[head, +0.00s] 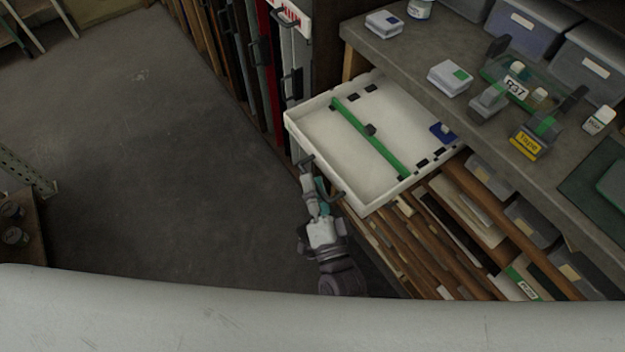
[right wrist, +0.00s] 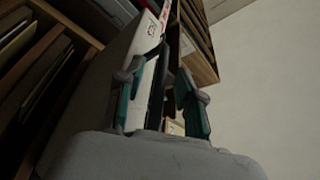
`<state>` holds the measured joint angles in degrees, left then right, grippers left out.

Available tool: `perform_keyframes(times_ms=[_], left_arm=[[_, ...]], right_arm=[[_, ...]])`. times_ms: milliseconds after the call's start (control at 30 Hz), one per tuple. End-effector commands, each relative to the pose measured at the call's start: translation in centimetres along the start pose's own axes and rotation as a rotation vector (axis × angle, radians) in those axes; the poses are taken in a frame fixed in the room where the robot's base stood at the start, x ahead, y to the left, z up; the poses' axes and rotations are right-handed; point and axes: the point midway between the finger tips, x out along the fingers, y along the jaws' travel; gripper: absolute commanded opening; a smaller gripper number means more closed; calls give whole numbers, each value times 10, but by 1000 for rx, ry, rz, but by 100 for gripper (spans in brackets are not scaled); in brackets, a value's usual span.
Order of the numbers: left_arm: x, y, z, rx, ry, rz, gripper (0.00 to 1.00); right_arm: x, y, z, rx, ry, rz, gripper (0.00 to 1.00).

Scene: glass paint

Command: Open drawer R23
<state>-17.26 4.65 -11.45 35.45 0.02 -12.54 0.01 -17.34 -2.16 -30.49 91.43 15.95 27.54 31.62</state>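A white drawer (head: 318,137) stands pulled out below the bench top in the head view. It has a green divider strip (head: 372,140) and a small blue item (head: 442,132) inside. My right gripper (head: 318,189) is at the drawer's front, by its dark handle. In the right wrist view my right gripper (right wrist: 160,100) has its two teal fingers apart, with the dark handle bar (right wrist: 157,88) between them. Gaps show beside the bar. The drawer front (right wrist: 122,75) has a label too small to read surely. My left gripper is not in view.
The bench top (head: 400,50) holds small boxes, tools and bottles. Slots with boards and grey boxes (head: 535,222) lie under the drawer. Upright panels with handles (head: 270,70) stand behind. The floor (head: 140,150) to the left is clear.

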Motion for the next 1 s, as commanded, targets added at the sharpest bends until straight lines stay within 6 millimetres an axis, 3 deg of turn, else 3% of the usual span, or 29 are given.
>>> perform_keyframes(times_ms=[300,500,667,1000], left_arm=[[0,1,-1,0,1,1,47],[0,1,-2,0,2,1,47],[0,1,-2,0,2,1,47],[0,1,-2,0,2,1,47]], right_arm=[[-67,0,1,0,-5,3,37],[-98,1,1,0,-4,2,37],[-109,0,0,0,-2,1,37],[-110,0,0,0,-2,1,37]])
